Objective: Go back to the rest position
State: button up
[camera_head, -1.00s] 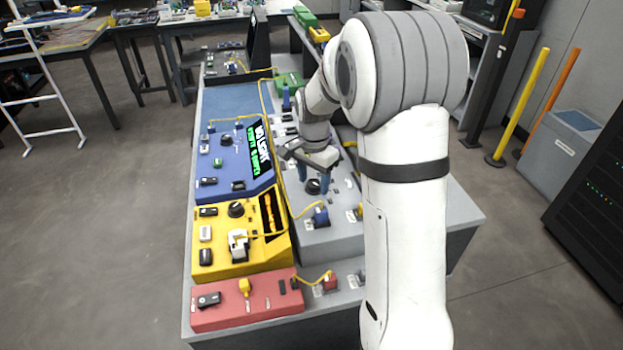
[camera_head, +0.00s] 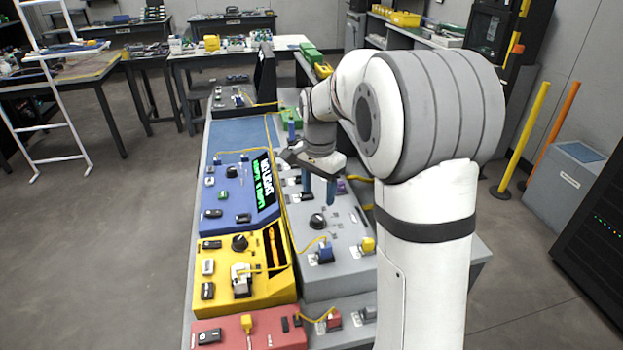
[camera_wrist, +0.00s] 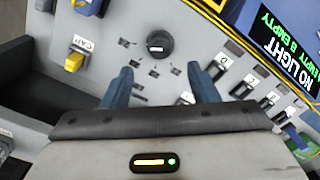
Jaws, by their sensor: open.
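My gripper (camera_head: 318,191) is open, its two blue fingers apart and nothing between them. In the head view it hangs above the grey panel (camera_head: 345,272), just behind a black round knob (camera_head: 318,221). In the wrist view the fingers (camera_wrist: 162,88) point toward the grey panel, and the knob (camera_wrist: 159,43) lies beyond the tips. The white arm covers much of the right side of the bench in the head view.
A blue unit with a green-lit display (camera_head: 263,182), a yellow unit (camera_head: 268,293) and a red unit (camera_head: 275,340) stand left of the grey panel. Yellow cables cross the panels. Yellow (camera_head: 521,140) and orange posts stand at right. Open floor lies left.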

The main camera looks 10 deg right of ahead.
jog(key=s+r+n+t, duration=0.2)
jog(key=s+n, duration=0.8)
jog(key=s, duration=1.4)
jog(key=shift+s+a+n+t+p, duration=0.3)
jog(key=shift+s, duration=0.05)
